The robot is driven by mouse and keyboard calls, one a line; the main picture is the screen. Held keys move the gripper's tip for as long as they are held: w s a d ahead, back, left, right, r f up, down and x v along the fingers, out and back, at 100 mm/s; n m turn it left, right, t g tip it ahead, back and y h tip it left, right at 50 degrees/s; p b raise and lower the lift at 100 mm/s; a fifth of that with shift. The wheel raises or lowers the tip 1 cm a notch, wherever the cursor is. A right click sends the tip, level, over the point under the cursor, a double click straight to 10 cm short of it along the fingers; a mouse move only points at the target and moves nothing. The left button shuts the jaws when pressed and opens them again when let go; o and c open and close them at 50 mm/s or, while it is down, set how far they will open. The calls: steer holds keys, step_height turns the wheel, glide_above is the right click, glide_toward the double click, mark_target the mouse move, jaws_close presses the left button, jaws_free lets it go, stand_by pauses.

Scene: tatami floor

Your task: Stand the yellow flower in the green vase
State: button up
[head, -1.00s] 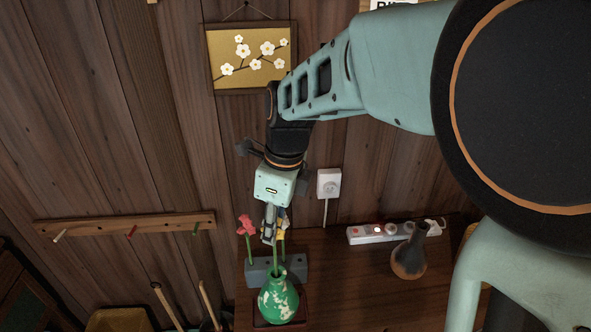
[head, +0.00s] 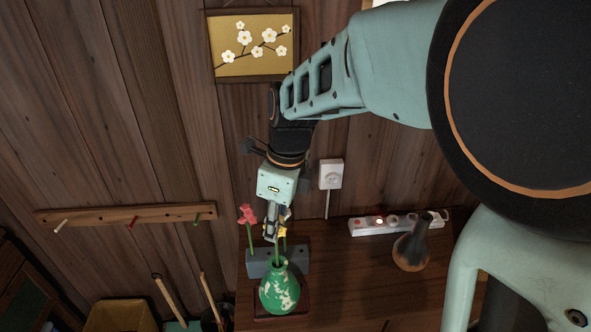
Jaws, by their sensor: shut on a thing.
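The green vase (head: 279,291), mottled with pale patches, stands upright on a dark square base (head: 304,300) on the wooden cabinet top. My gripper (head: 271,232) points down just above and behind the vase. It is shut on the yellow flower (head: 283,232), whose bloom shows partly beside the fingers. A green stem (head: 276,251) runs down from the fingers to the vase mouth. I cannot tell how far it reaches inside. The fingers hide part of the flower.
A pink flower (head: 247,216) stands in a grey block (head: 259,265) behind the vase. A dark bottle-necked vase (head: 412,246) and a power strip (head: 370,227) are to the right. The cabinet top (head: 345,285) is clear between. A peg rail (head: 100,216) is on the left wall.

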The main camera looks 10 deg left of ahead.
steer(key=shift+f+b, duration=1.1)
steer(key=shift+f, duration=0.85)
steer(key=o, duration=1.1)
steer(key=shift+o, duration=0.2)
steer(key=o, duration=0.5)
steer(key=shift+r, duration=0.15)
steer(key=r, duration=0.4)
steer(key=d+r, duration=0.1)
steer(key=r, duration=0.6)
steer(key=shift+s+d+r, duration=0.15)
steer(key=shift+d+r, duration=0.2)
steer(key=shift+d, duration=0.1)
